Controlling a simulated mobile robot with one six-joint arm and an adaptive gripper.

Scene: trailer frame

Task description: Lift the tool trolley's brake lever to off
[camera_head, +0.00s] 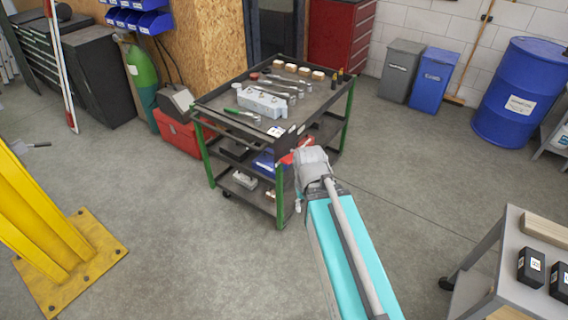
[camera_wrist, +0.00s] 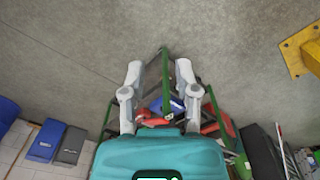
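The tool trolley (camera_head: 262,142) is dark grey with green corner posts, and tools lie on its top tray. My gripper (camera_head: 303,158) is at the trolley's near right corner in the head view. In the wrist view my gripper (camera_wrist: 160,68) is open, with its two grey fingers apart. A green trolley post (camera_wrist: 165,75) shows between the fingers, but I cannot tell whether they touch it. A small red part (camera_head: 297,148) shows at the corner beside my gripper. It may be the brake lever. My gripper partly hides it, so its position is unclear.
A yellow post base (camera_head: 75,255) stands at the left. A grey bench (camera_head: 500,262) stands at the lower right. A red case (camera_head: 178,132) and green cylinder (camera_head: 141,75) are left of the trolley. Bins (camera_head: 432,80) and a blue drum (camera_head: 515,95) stand behind.

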